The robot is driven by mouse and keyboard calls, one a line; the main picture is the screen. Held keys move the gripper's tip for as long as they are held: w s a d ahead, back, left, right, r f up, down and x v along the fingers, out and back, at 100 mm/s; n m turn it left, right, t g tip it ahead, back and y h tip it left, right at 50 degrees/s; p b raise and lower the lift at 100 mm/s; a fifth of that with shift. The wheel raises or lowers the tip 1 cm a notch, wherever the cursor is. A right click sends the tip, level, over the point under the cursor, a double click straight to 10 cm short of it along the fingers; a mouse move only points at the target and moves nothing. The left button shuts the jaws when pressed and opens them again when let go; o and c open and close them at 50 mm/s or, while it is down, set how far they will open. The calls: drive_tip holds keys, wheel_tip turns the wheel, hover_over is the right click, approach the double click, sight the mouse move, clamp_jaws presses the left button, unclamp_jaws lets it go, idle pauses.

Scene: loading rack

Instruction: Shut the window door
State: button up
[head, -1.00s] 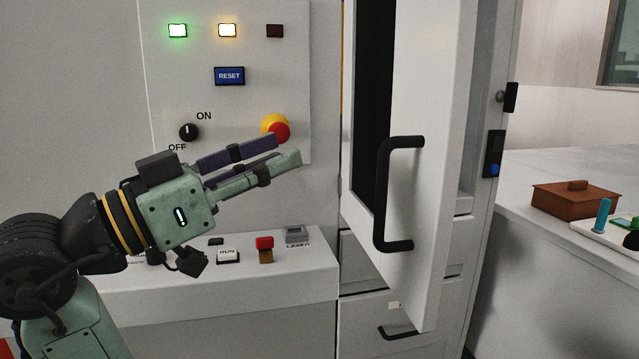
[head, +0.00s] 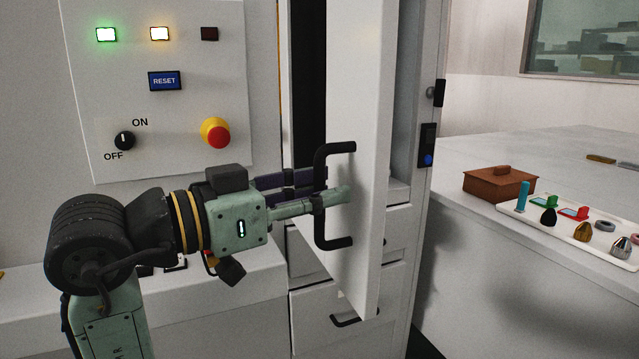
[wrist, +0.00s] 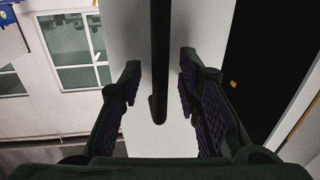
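The window door (head: 362,110) is a white panel standing open, swung out from the cabinet. A black D-shaped handle (head: 320,215) is on its face. My gripper (head: 335,190) is level with the handle, its fingers reaching to the handle's vertical bar. In the wrist view my gripper (wrist: 158,85) is open, with one padded finger on each side of the black handle (wrist: 159,60) and gaps between the bar and both pads. The white door face (wrist: 200,30) lies behind the handle there. The far fingertip is partly hidden by the handle in the head view.
A control panel (head: 190,130) with a RESET button, an ON/OFF knob and a red stop button is on the left. A ledge (head: 255,290) runs below my gripper. On the right, a counter (head: 600,170) holds a brown box (head: 490,184) and a white tray (head: 520,208) of small parts.

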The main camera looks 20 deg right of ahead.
drive_tip(key=shift+d, duration=0.2)
drive_tip(key=shift+c, duration=0.2)
clamp_jaws()
idle(0.6)
